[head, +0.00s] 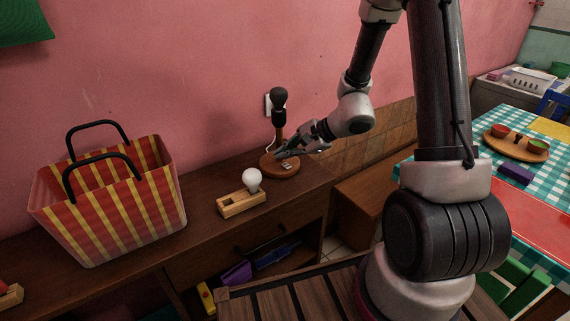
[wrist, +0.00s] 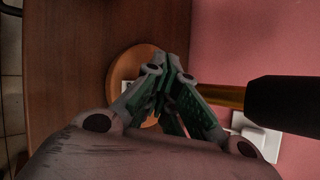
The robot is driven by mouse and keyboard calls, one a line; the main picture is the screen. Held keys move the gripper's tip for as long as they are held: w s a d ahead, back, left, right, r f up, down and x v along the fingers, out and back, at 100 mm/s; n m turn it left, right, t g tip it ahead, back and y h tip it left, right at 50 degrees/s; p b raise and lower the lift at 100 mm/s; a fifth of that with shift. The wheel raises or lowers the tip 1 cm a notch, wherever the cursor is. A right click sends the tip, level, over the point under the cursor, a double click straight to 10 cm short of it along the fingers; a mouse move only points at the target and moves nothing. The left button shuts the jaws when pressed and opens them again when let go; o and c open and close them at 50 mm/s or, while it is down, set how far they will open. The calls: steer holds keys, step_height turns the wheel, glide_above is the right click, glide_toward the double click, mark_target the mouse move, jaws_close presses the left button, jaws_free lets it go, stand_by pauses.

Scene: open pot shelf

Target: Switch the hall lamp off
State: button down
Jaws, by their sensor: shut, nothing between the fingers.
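The hall lamp stands upright on the dark sideboard against the pink wall, with a round wooden base (head: 268,168), a thin stem and a black head (head: 279,98). No glow shows at the head. A small pale switch (head: 287,164) sits on the base. My gripper (head: 279,153) is shut and empty, just above the base beside the stem. In the wrist view, my closed fingertips (wrist: 168,66) are over the round base (wrist: 127,62) and hide part of it. The lamp's black head (wrist: 285,103) is at the right. I cannot tell whether the fingers touch the switch.
A wooden holder (head: 240,205) with a white bulb (head: 252,180) stands in front of the lamp. A striped basket (head: 115,205) is at the left. A wall socket (head: 268,105) is behind the lamp. A table with a checked cloth (head: 480,180) is at the right.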

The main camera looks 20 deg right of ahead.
mark_target(287, 167)
steer(key=r, duration=0.4)
steer(key=shift+s+d+r, duration=0.1)
steer(key=shift+s+r, duration=0.15)
steer(key=shift+s, duration=0.05)
steer(key=s+d+r+n+g+h, duration=0.1)
steer(key=s+d+n+g, duration=0.25)
steer(key=s, duration=0.45)
steer(key=s+d+r+n+g+h, duration=0.15)
steer(key=s+n, duration=0.25)
steer(key=s, duration=0.4)
steer(key=s+d+r+n+t+h, duration=0.1)
steer(key=s+d+r+n+h, duration=0.2)
steer(key=r, duration=0.4)
steer(key=s+d+r+n+t+h, duration=0.2)
steer(key=s+d+r+n+h, duration=0.1)
steer(key=s+d+r, duration=0.3)
steer(key=shift+s+d+r+n+t, duration=0.15)
steer(key=shift+d+r+n+t, duration=0.15)
steer(key=shift+d+r+n, duration=0.5)
steer(key=shift+a+r+m, duration=0.1)
steer(key=shift+m, duration=0.15)
